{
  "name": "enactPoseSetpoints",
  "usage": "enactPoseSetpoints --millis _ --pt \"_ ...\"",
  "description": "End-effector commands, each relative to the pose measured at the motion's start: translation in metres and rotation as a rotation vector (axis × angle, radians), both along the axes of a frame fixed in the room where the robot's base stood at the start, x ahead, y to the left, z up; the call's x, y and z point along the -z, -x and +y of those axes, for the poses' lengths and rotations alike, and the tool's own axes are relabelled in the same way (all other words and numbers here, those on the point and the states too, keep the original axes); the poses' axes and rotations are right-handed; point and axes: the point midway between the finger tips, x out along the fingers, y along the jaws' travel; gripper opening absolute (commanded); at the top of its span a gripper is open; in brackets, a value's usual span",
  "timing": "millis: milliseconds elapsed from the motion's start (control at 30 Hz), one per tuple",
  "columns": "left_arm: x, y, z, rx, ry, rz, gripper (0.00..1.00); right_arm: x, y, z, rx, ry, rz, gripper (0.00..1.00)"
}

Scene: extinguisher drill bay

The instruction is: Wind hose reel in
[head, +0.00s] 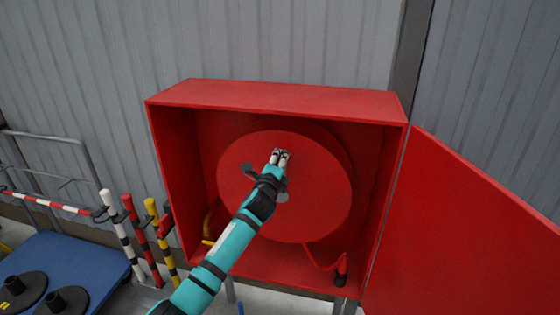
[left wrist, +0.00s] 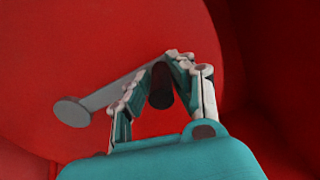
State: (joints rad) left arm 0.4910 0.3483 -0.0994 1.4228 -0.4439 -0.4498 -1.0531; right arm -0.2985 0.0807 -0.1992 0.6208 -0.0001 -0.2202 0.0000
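The red hose reel (head: 325,195) sits inside an open red cabinet (head: 280,95). Its grey crank arm (left wrist: 112,88) runs from a round hub (left wrist: 72,112) to a dark handle (left wrist: 160,88). My left gripper (head: 280,154) is in front of the reel's face, above its centre. In the left wrist view its fingers (left wrist: 172,58) close around the dark handle from both sides. A short red hose end (head: 318,262) hangs in a loop below the reel, with a dark nozzle (head: 341,272) at the cabinet floor's right. My right gripper is not in view.
The cabinet door (head: 465,230) stands open to the right. A brass-coloured pipe (head: 209,222) is inside at lower left. Striped posts (head: 140,235) and a blue cart (head: 75,265) with black bases stand at left. A corrugated grey wall (head: 250,40) is behind.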

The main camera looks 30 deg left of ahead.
Motion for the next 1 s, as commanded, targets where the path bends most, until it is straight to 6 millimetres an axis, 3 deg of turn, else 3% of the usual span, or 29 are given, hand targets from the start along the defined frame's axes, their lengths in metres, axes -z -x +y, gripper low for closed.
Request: enactPoseSetpoints --millis 133,567,767,1000 --pt "-0.003 0.000 -0.001 0.001 -0.002 -0.006 0.44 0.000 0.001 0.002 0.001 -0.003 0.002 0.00" --pt "-0.007 0.002 -0.001 0.003 -0.004 -0.013 0.44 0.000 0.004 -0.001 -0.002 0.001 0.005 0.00" --pt "-0.003 0.027 -0.008 0.004 -0.004 -0.006 0.44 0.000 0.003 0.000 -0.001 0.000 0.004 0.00" --pt "0.002 0.077 -0.022 0.003 0.000 0.002 0.44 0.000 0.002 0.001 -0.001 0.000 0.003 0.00"
